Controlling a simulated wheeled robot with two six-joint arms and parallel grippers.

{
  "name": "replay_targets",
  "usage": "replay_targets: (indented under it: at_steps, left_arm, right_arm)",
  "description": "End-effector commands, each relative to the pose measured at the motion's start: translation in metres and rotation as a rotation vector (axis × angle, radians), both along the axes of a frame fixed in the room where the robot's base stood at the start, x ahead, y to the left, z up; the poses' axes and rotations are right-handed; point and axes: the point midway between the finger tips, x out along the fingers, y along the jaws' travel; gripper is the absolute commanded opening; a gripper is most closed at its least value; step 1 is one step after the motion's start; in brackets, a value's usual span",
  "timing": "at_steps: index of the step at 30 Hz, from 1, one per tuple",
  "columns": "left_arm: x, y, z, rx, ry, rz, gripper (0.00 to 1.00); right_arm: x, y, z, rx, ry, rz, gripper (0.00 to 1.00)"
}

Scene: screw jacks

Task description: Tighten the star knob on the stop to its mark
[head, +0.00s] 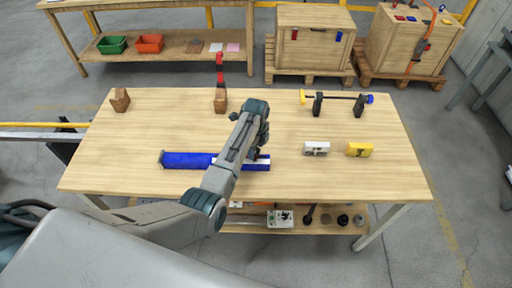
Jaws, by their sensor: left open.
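A long blue rail (188,160) lies on the wooden table left of the middle, with a white stretch near its right end. My left arm reaches over it from the left and covers part of it. My left gripper (261,157) is open, low over the right end of the rail, mostly hidden behind my own arm. Whether it touches anything there cannot be told. The stop and its star knob cannot be made out clearly; the mark cannot be seen. My right gripper is not in view.
On the table (400,182) are a wooden block (120,100), a block with a red lever (220,78), a horizontal screw on black stands (338,97), a white block (316,149) and a yellow block (360,149). The table's right front is clear.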

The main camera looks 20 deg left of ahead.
Motion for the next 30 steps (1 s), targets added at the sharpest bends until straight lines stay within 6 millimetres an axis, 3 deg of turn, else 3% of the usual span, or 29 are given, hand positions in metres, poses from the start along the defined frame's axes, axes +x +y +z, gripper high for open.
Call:
replay_targets:
  at_steps: [8, 15, 21, 30]
  left_arm:
    - [0.001, 0.0, 0.02, -0.001, -0.004, 0.0, 0.53]
    - [0.001, 0.0, 0.068, -0.001, -0.006, 0.0, 0.53]
    - [0.001, 0.0, 0.098, -0.001, -0.003, 0.0, 0.53]
    - [0.0, 0.0, 0.108, 0.0, 0.0, 0.0, 0.53]
  right_arm:
    - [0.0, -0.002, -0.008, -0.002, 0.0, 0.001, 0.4]
    - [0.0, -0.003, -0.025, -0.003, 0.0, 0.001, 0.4]
    - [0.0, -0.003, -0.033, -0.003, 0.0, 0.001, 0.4]
    - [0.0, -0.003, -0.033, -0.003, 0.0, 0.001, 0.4]
